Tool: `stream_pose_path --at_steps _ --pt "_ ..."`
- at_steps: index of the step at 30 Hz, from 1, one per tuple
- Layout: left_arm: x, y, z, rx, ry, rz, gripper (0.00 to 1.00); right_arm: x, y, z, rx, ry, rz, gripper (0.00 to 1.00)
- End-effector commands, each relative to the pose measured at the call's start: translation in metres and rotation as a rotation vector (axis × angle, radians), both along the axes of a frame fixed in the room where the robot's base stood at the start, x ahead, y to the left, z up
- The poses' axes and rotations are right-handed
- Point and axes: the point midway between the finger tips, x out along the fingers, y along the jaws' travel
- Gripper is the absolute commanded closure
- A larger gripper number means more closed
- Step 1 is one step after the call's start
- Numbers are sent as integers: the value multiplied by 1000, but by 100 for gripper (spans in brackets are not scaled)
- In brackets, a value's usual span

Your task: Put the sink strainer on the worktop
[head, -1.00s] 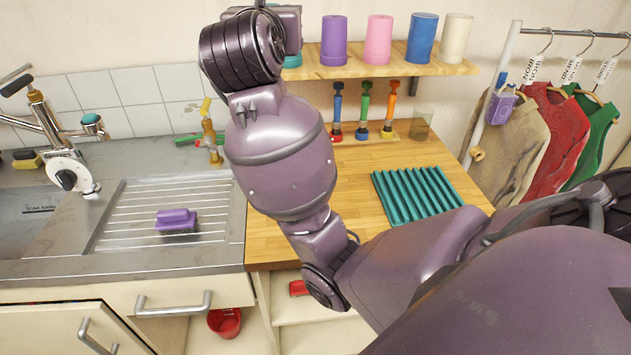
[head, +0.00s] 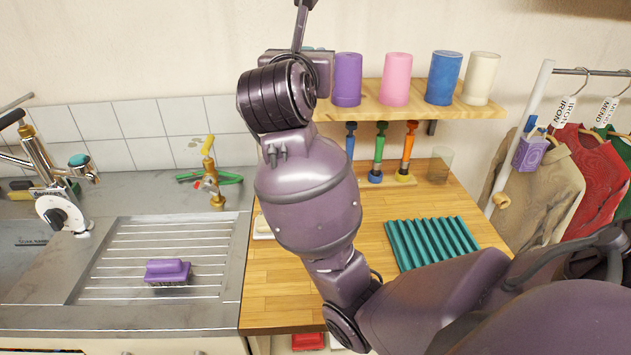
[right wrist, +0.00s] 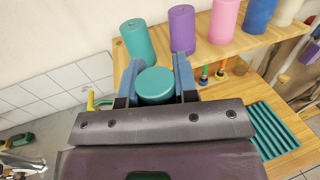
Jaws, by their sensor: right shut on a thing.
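My right gripper (right wrist: 156,68) shows in the right wrist view with its two blue-grey fingers on either side of a round teal thing (right wrist: 155,86). It is shut on it. I see mainly the flat round top, so I cannot be sure that it is the sink strainer. In the head view my right arm hides what the gripper holds. The wooden worktop (head: 285,300) lies right of the sink's drainer, behind and below my right arm. It also shows in the right wrist view (right wrist: 237,88). My left gripper is not in view.
A ribbed teal mat (head: 432,243), a small pale thing (head: 262,228) and several colourful upright tools (head: 378,155) are on the worktop. A wall shelf (head: 410,108) with cups overhangs its back. A purple brush (head: 167,271) lies on the drainer (head: 150,240). The worktop's front left is clear.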

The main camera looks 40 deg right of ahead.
Motion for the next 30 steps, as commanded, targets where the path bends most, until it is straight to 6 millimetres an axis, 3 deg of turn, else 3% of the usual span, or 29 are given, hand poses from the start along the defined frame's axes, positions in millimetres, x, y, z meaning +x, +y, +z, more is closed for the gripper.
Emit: stream_pose_path --at_steps 3,15,25,30 --pt "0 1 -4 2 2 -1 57 0 -1 -29 -3 6 -1 100" --pt "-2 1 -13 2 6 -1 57 0 0 -113 -3 4 0 100" --pt "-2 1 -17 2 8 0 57 0 0 -142 -1 0 0 100" --pt "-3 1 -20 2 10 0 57 0 -1 -166 -3 3 0 100"
